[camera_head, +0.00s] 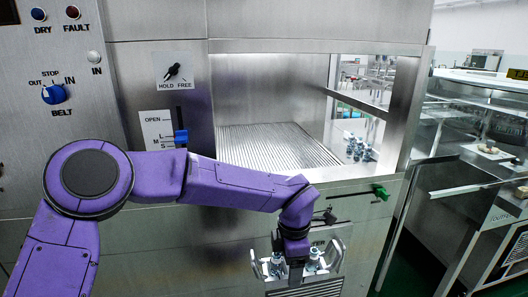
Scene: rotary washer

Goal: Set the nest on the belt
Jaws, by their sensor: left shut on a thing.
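The belt (278,146) is a ribbed, pale metal surface inside the washer's open window, and the part I see is bare. My left gripper (296,270) is low at the front of the washer, below and in front of the window's sill. It is shut on the nest (265,267), a small metal carrier with looped ends that holds several small pale-and-dark pieces. The gripper hides the middle of the nest, so its exact grip spot is hard to see. My right gripper is not in view.
The window's sill (345,174) and right post (405,110) frame the opening. A green-handled lever (380,191) sticks out below the sill. A blue slider (181,138) and control knobs are on the left panel. A glass-sided counter stands at the right.

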